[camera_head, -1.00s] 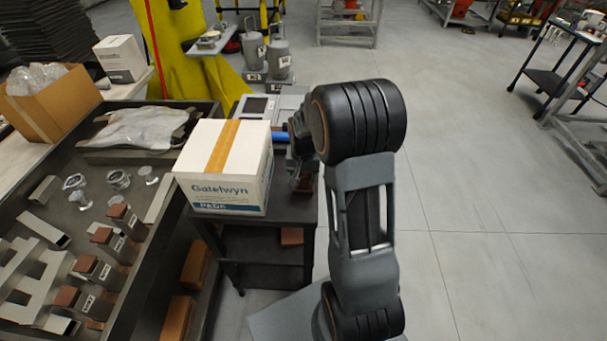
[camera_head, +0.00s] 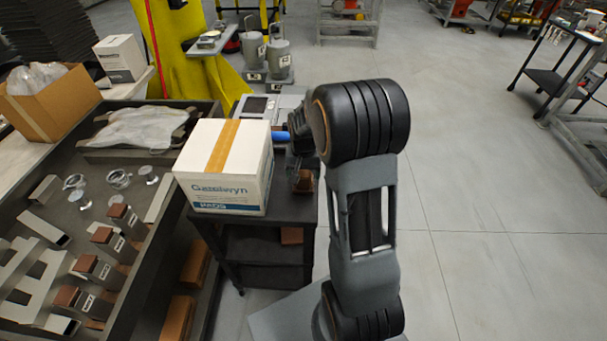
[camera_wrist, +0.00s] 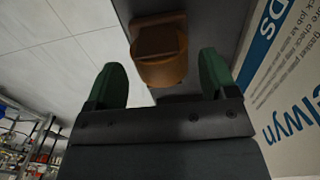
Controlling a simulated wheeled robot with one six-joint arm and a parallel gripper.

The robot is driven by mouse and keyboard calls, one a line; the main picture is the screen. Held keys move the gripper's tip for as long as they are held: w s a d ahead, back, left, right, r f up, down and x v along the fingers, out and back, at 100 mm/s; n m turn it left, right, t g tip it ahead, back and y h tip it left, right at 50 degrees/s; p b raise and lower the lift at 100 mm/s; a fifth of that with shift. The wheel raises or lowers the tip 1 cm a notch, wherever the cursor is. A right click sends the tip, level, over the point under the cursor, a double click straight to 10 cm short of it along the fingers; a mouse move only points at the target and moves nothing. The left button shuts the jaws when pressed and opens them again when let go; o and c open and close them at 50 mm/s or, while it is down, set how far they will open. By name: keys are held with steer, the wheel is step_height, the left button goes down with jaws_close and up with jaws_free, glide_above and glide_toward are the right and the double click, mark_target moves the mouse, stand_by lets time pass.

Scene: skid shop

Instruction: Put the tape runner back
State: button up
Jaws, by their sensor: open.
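A brown-orange object with a dark squarish top (camera_wrist: 160,58) shows ahead of and between my fingers in the wrist view; its brown side also shows on the cart in the head view (camera_head: 304,181). I cannot tell whether it is the tape runner or part of its holder. A blue piece (camera_head: 281,136) sticks out behind the carton, left of my wrist; what it belongs to is hidden. My gripper (camera_wrist: 163,78) is open, its two green fingers apart. The head view mostly hides the gripper behind my arm.
A white taped carton (camera_head: 222,165) stands on the dark cart (camera_head: 265,243), close beside my gripper; its printed side (camera_wrist: 285,95) fills the wrist view's right. A grey device (camera_head: 262,106) sits behind it. The workbench with metal parts is left.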

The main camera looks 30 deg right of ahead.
mark_target(303, 175)
step_height(303, 175, up, 11)
steer(key=s+a+r+n+t, duration=0.1)
steer(key=s+a+n+t, duration=0.1)
steer(key=s, duration=0.6)
steer(key=s+a+r+n+t, duration=0.2)
steer(key=s+a+n, duration=0.1)
steer(key=s+a, duration=0.4)
steer(key=shift+s+a+n, duration=0.15)
steer(key=shift+s+n, duration=0.25)
steer(key=shift+s, duration=0.05)
stand_by(0.6)
